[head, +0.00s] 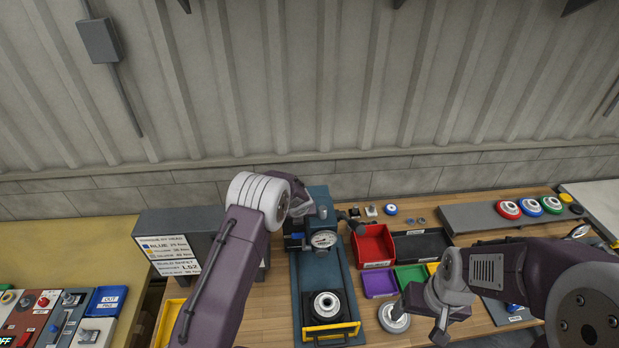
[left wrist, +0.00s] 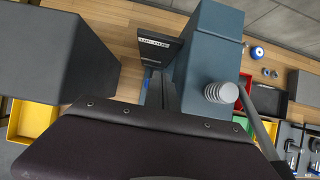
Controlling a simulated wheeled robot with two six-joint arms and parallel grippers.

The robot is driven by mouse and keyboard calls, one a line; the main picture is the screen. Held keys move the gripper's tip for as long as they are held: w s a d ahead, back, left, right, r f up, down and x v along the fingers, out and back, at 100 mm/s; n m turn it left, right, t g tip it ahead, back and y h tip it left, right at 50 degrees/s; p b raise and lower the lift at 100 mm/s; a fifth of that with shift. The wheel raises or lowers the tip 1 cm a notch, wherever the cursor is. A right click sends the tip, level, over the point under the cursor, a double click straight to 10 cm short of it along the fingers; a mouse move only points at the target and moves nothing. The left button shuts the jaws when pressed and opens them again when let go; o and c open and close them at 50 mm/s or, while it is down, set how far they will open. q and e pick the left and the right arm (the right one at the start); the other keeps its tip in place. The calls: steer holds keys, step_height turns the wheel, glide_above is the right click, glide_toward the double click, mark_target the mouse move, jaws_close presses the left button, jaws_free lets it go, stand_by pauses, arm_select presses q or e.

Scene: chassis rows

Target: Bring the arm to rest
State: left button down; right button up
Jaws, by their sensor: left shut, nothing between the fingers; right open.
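My left arm (head: 232,265) rises from the bottom of the head view and bends at a pale ribbed joint in front of the blue press-like machine (head: 318,198). Its gripper is mostly hidden there; in the left wrist view narrow dark fingers (left wrist: 168,95) appear shut and empty, above the bench beside the machine. My right arm reaches in from the right, folded over the bench. Its gripper (head: 440,334) points down near the bottom edge, open and empty, to the right of a grey round disc (head: 394,317).
Red (head: 373,246), purple (head: 380,283) and green (head: 411,278) bins stand right of the machine. A grey box with a printed sheet (head: 170,255) stands left. A grey rack (head: 470,218) with coloured round parts lies at the back right. The air above the bench towards the wall is clear.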

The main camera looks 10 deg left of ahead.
arm_select(q)
steer(key=shift+b+x, duration=0.85)
steer(key=shift+x, duration=0.05)
steer(key=a+n+b, duration=0.1)
steer(key=b, duration=0.6)
steer(key=a+n+t+b, duration=0.1)
steer(key=b, duration=0.5)
steer(key=shift+s+a+t+b, duration=0.1)
steer(key=shift+s+t+b, duration=0.2)
steer(key=shift+b, duration=0.1)
steer(key=s+f+n+g+h+b, duration=0.1)
steer(key=s+f+n+g+b, duration=0.2)
steer(key=s+n, duration=1.2)
steer(key=s+d+f+n+g+b, duration=0.1)
steer(key=s+f+n+g+b, duration=0.2)
steer(key=s+f+n+b, duration=0.4)
steer(key=s+f+n, duration=0.2)
steer(key=s+n, duration=0.7)
steer(key=s, duration=0.2)
steer(key=shift+d+h, duration=0.2)
steer(key=shift+h, duration=0.2)
